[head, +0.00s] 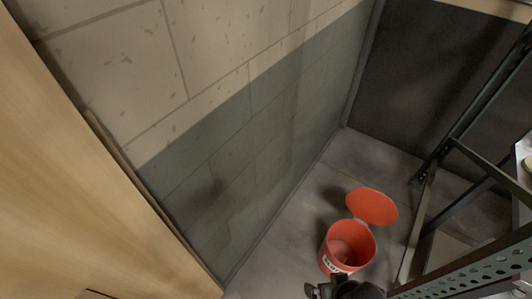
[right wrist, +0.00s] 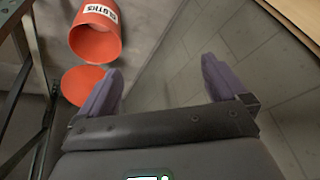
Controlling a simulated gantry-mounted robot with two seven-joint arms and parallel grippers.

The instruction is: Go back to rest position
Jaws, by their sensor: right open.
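My right gripper (right wrist: 162,66) shows in the right wrist view with its two purple-grey fingers spread apart and nothing between them. A dark part that looks like my right arm shows at the bottom edge of the head view, just below an orange-red bucket (head: 346,250). The bucket is open and stands on the floor, its round lid (head: 372,207) tipped back beside the rim. In the right wrist view the bucket (right wrist: 96,38), with a white lettered label, and its lid (right wrist: 80,86) lie to the left of the fingers. My left gripper is not in view.
A dark green metal rack (head: 470,264) stands at the right of the head view, close to the bucket. A two-tone block wall (head: 250,130) runs along the left and back. A wooden panel (head: 70,170) fills the left side. Bare grey floor (head: 285,235) lies between wall and bucket.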

